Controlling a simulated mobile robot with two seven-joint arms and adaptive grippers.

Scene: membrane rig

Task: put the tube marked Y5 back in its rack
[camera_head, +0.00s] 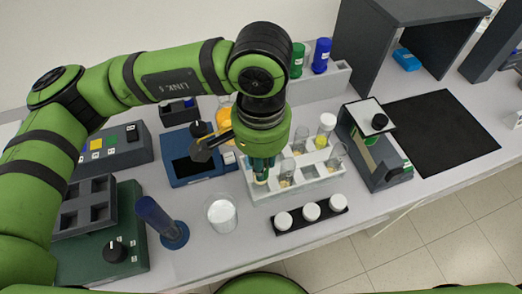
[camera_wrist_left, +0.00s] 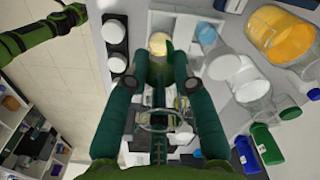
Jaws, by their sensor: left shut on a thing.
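My left gripper (camera_head: 262,160) is over the left end of the white rack (camera_head: 310,183), pointing down, and is shut on a tube. No marking can be read on the tube. Whether its lower end is inside a rack hole cannot be told. My right gripper is not in view.
A beaker (camera_head: 222,213) and a blue cylinder (camera_head: 158,220) stand left. A dark device (camera_head: 375,150) stands close right.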

